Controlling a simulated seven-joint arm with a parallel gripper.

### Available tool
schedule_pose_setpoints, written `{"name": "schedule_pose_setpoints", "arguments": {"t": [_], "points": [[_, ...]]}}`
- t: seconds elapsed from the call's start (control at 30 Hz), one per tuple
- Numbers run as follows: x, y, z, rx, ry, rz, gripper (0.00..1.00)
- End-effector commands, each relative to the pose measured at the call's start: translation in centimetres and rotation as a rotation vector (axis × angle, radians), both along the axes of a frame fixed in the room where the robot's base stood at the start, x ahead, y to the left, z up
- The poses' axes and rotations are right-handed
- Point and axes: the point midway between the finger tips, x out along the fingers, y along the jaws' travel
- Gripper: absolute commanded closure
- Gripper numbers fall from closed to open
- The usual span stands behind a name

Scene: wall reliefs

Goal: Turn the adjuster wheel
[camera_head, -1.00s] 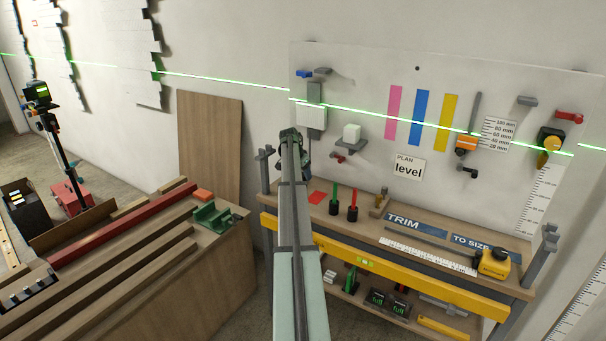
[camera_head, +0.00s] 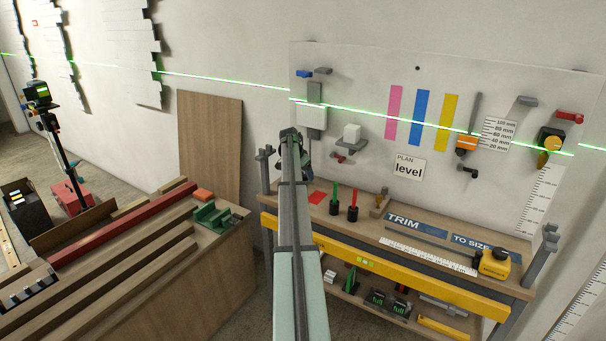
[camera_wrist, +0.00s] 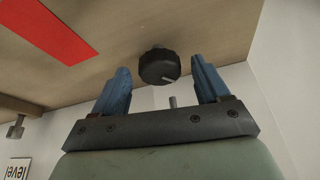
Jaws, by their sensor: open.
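A round black ribbed knob with a white mark, which looks like the adjuster wheel (camera_wrist: 159,67), stands on a wooden surface in the wrist view. My gripper (camera_wrist: 159,64) is open, with one blue finger on each side of the knob in the picture. The fingertips appear apart from it, but I cannot tell the exact depth. A small grey peg shows between the finger bases. In the head view, my arm hides the fingers and the knob.
A red card (camera_wrist: 45,28) lies beside the knob and also shows on the workbench (camera_head: 375,225). Red and green upright tools (camera_head: 344,205) stand close by on the bench. The wall panel (camera_head: 345,80) behind carries several fittings. A cluttered wooden table (camera_head: 200,275) stands left.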

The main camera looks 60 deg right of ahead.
Motion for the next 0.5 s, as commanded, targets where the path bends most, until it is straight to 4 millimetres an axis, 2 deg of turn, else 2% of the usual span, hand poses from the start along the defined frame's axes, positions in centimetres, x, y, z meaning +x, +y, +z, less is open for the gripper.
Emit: {"name": "schedule_pose_setpoints", "arguments": {"t": [0.17, 0.5], "points": [[0.1, 0.5, 1.2, -0.001, -0.001, 0.0, 0.25], [0.6, 2.9, 7.0, -0.001, -0.001, 0.002, 0.25]]}}
